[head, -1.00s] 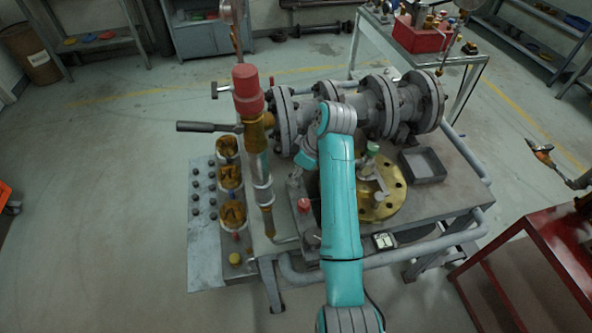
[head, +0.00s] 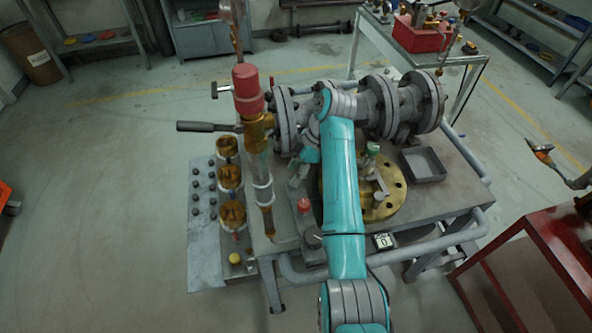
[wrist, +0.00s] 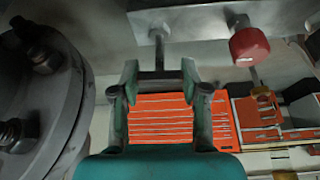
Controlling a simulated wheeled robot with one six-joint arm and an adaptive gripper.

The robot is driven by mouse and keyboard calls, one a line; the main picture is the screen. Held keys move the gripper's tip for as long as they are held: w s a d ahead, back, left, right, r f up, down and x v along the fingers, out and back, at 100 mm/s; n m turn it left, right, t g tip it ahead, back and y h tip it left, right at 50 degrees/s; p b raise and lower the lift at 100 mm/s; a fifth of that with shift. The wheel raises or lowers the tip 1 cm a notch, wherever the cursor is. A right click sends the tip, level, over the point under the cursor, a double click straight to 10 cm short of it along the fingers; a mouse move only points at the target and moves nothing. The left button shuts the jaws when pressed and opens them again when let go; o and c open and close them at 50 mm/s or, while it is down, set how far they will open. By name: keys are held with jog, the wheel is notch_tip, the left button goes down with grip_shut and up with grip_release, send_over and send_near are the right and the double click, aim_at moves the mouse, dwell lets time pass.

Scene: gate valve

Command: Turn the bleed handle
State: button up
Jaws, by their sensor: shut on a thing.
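The bleed handle (wrist: 160,75) is a dark T-shaped bar on a thin stem, which joins a grey metal block (wrist: 215,20) at the top of the wrist view. My gripper (wrist: 161,82) has its two fingers at the two ends of the crossbar and is shut on it. A red knob (wrist: 249,46) is on the same block, to the right of the handle. In the head view, the red knob (head: 304,204) shows just left of my arm. My gripper (head: 297,172) is small and partly hidden there, and the handle cannot be made out.
A bolted pipe flange (wrist: 45,100) stands close on the left in the wrist view. In the head view, the flanged pipe (head: 395,105) lies behind my arm. A red-capped vertical fitting (head: 247,90) stands left, and a grey tray (head: 423,165) sits right.

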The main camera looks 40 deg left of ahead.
dwell(0.3)
jog(key=o, duration=1.2)
jog(key=shift+c, duration=0.2)
jog(key=shift+m, duration=0.3)
